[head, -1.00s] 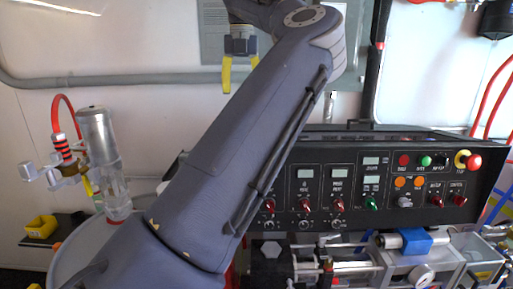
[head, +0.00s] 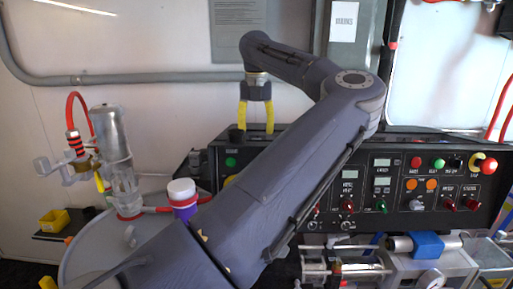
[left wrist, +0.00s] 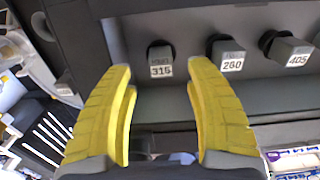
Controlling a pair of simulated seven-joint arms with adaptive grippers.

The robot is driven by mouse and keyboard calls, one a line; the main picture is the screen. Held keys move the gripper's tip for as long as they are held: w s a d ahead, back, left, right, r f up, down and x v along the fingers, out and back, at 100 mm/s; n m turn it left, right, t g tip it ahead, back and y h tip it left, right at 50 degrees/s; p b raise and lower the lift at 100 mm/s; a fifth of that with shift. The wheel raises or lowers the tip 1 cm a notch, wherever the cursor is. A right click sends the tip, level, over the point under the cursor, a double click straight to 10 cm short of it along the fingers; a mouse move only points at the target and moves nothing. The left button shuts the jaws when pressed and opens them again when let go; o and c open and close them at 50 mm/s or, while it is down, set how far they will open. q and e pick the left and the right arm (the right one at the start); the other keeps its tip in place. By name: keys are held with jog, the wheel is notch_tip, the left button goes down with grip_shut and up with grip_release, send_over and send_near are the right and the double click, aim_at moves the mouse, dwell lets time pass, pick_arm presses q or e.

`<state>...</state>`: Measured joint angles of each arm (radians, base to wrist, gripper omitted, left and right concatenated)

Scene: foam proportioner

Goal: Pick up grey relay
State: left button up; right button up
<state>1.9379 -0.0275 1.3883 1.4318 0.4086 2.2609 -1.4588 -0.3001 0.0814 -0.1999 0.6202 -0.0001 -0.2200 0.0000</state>
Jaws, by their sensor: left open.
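Small blocks with number labels stand in a row in the left wrist view: a grey block marked 315 (left wrist: 160,60), one marked 260 (left wrist: 228,57) and one marked 405 (left wrist: 290,50). I cannot tell which of them is the grey relay. My left gripper (head: 256,126) is open, its yellow fingers pointing down at the top of the black control console (head: 420,145). In the left wrist view my left gripper (left wrist: 161,72) has its fingertips to either side of block 315, with nothing held. My right gripper is out of view.
A white jar with a purple band (head: 182,197) stands left of my left arm. A metal cylinder with a clear section (head: 112,135) stands further left. A yellow bin (head: 53,221) is at far left. The wall behind is mostly bare, with a grey pipe.

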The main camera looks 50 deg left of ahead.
pick_arm(q)
jog(key=shift+f, duration=2.65)
jog(key=shift+c, duration=0.3)
grip_shut()
